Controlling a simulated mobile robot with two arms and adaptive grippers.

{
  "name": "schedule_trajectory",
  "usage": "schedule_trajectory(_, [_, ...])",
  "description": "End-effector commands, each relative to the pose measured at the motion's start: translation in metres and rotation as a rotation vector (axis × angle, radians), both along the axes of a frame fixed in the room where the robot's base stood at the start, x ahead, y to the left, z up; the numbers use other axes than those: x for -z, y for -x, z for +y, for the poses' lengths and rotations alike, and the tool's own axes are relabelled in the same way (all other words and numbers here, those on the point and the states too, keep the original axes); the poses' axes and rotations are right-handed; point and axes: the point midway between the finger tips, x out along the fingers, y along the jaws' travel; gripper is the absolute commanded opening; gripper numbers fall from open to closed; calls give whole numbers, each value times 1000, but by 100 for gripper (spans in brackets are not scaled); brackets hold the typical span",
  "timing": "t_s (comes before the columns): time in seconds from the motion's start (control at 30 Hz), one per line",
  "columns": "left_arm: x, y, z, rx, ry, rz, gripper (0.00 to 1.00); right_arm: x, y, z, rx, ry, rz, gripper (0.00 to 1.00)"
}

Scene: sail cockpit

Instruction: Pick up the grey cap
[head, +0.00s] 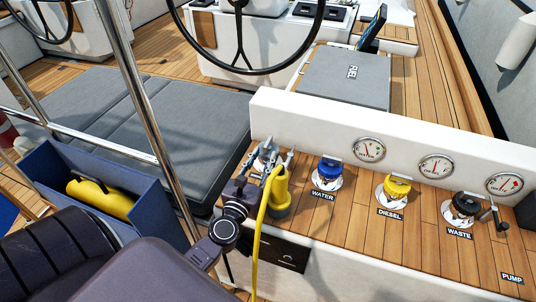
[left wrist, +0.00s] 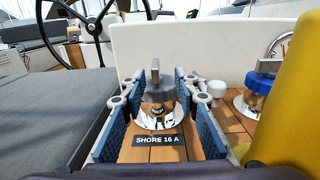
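The grey cap (left wrist: 160,88) with an upright metal tab sits on a shiny round fitting behind the label SHORE 16 A, seen in the left wrist view. My left gripper (left wrist: 157,90) is open, its blue-padded fingers on either side of the cap with a gap at each side. In the head view my left gripper (head: 270,158) is over this fitting at the left end of the wooden ledge and largely hides the cap. My right gripper is in neither view.
A yellow plug (head: 279,188) with a yellow cable stands close right of the left gripper. The blue WATER cap (head: 329,170), yellow DIESEL cap (head: 397,187) and black WASTE cap (head: 464,205) follow along the ledge. A white wall (head: 310,120) with gauges rises behind.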

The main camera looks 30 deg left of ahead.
Motion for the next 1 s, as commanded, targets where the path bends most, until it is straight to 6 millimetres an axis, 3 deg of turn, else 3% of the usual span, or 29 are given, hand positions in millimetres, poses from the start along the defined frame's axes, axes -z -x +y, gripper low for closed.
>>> schedule_trajectory(0.5, [-6, -59, 22, 1, 0, 0, 29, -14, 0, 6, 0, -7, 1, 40])
schedule_trajectory(0.83, [-5, -64, 23, 0, 1, 1, 29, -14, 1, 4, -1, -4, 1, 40])
schedule_trajectory(1.0, [-5, -64, 23, 0, 0, 1, 10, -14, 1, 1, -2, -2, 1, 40])
